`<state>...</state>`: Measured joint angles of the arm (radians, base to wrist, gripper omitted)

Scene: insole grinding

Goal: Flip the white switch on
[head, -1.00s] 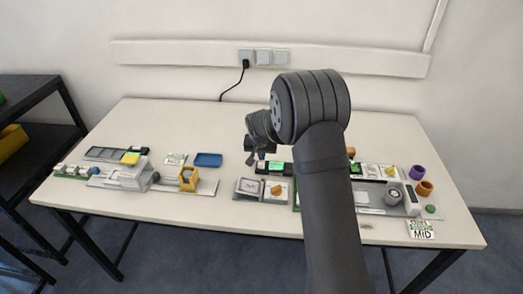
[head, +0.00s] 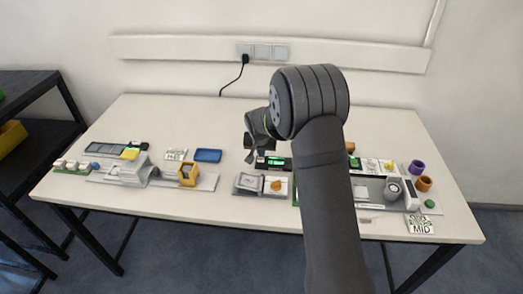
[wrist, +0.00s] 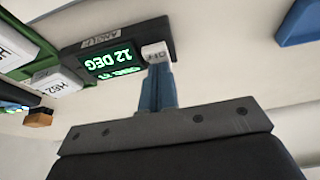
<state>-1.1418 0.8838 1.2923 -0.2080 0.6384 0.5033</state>
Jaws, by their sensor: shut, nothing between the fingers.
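The white switch (wrist: 155,52) is a small white block whose lettering looks like "OFF", seen upside down in the wrist view. It sits at one end of a dark unit with a lit green display (wrist: 113,60) reading "12 DEG". My gripper (wrist: 160,68) is shut and empty, its blue fingertips right at the switch's near edge. I cannot tell whether they touch it. In the head view my gripper (head: 249,158) is low over the table, beside the display unit (head: 273,162). The switch itself is hidden or too small there.
A white block marked "HB2" (wrist: 59,83) sits on a green base beside the display. A blue tray (head: 208,155) and an orange-yellow holder (head: 188,175) stand to the left. Purple (head: 416,167) and orange (head: 424,183) cups are at the right. The table's back is clear.

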